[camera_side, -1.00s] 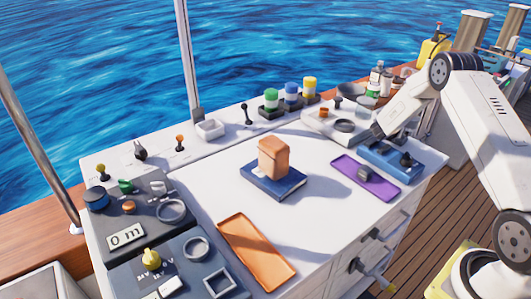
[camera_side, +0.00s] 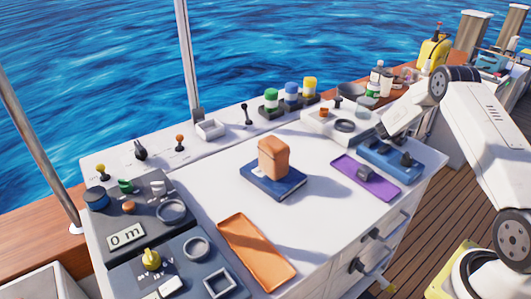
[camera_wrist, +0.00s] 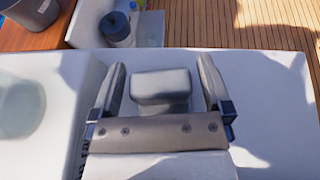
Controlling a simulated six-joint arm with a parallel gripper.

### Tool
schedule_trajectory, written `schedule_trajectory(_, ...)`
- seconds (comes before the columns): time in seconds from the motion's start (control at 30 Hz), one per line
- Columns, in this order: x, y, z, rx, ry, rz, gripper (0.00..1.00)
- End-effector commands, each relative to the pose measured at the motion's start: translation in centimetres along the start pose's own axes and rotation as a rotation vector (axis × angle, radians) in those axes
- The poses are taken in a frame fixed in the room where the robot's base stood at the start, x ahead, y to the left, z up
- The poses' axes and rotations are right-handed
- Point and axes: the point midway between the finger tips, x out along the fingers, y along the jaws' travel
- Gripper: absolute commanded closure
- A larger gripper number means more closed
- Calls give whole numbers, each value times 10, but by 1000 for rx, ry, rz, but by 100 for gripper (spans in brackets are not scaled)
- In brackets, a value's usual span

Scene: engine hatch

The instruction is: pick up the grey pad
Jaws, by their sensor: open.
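The grey pad (camera_wrist: 161,86) is a small rounded light-grey block in the wrist view. It appears between the two fingers of my gripper (camera_wrist: 162,64), with a visible gap on each side. My gripper is open and holds nothing. In the side view my gripper is low at the back right of the white worktop, behind the blue tray (camera_side: 376,155). Its fingertips are hard to make out there, and I cannot pick out the pad beside them. How far the fingertips are above the worktop is unclear.
A white tray with round parts (camera_side: 318,126) stands left of my gripper. A purple tray (camera_side: 384,188) holds a dark grey piece. An orange block (camera_side: 273,157) stands on a blue book-like base (camera_side: 262,181). An orange tray (camera_side: 238,232) lies in front.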

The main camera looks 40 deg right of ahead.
Motion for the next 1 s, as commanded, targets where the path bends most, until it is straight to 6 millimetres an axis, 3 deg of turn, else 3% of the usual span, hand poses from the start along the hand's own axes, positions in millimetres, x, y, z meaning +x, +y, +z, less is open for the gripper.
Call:
schedule_trajectory(0.07,0,0,0,0,0,0,0)
schedule_trajectory(0.33,0,0,0,0,0,0,83)
schedule_trajectory(0.37,0,0,0,0,-1,0,86)
schedule_trajectory(0.77,-2,0,5,0,-1,0,86)
schedule_trajectory(1.0,-9,0,22,3,-2,1,86)
